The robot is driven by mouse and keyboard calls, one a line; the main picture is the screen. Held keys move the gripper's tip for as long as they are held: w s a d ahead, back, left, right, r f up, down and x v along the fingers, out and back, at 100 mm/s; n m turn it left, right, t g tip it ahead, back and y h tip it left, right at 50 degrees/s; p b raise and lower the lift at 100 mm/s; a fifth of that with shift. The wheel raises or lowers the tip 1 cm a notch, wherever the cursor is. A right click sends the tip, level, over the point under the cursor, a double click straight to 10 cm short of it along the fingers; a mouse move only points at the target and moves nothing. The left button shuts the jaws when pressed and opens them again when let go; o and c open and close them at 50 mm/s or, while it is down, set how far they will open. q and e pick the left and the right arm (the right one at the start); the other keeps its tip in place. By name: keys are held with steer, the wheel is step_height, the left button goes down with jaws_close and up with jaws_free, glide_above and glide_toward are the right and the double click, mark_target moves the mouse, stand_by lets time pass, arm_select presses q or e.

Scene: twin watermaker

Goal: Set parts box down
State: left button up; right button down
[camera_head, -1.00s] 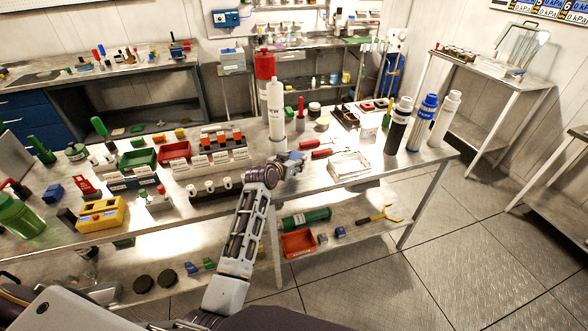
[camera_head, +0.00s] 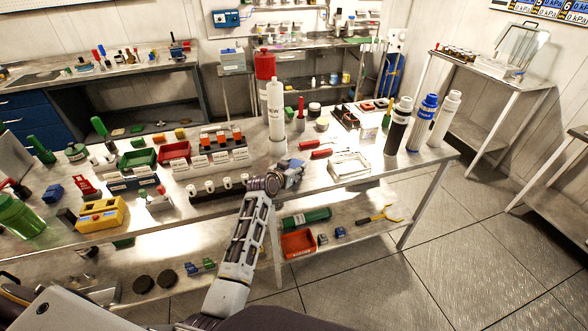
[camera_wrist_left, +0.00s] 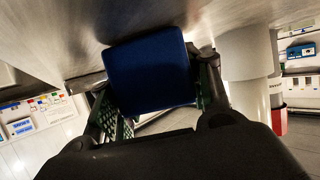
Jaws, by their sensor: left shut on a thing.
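My left gripper (camera_head: 291,172) is over the front edge area of the middle workbench (camera_head: 335,187). In the left wrist view its two fingers (camera_wrist_left: 155,95) are shut on a blue box (camera_wrist_left: 150,75), which I take for the parts box. The box is close to the grey metal bench surface (camera_wrist_left: 70,30); I cannot tell whether it touches. In the head view the gripper mostly hides the box. My right gripper is out of view.
A white cartridge (camera_head: 276,110) stands just behind the gripper. Red-handled tools (camera_head: 318,150) and a clear tray (camera_head: 349,165) lie to its right. A black rack with white pieces (camera_head: 217,187) is to its left. A lower shelf holds a red bin (camera_head: 298,243).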

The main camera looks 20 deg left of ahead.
arm_select(q)
steer(key=shift+f, duration=0.1)
steer(key=o, duration=1.1)
steer(key=shift+v, duration=6.05)
steer(key=shift+d, duration=0.1)
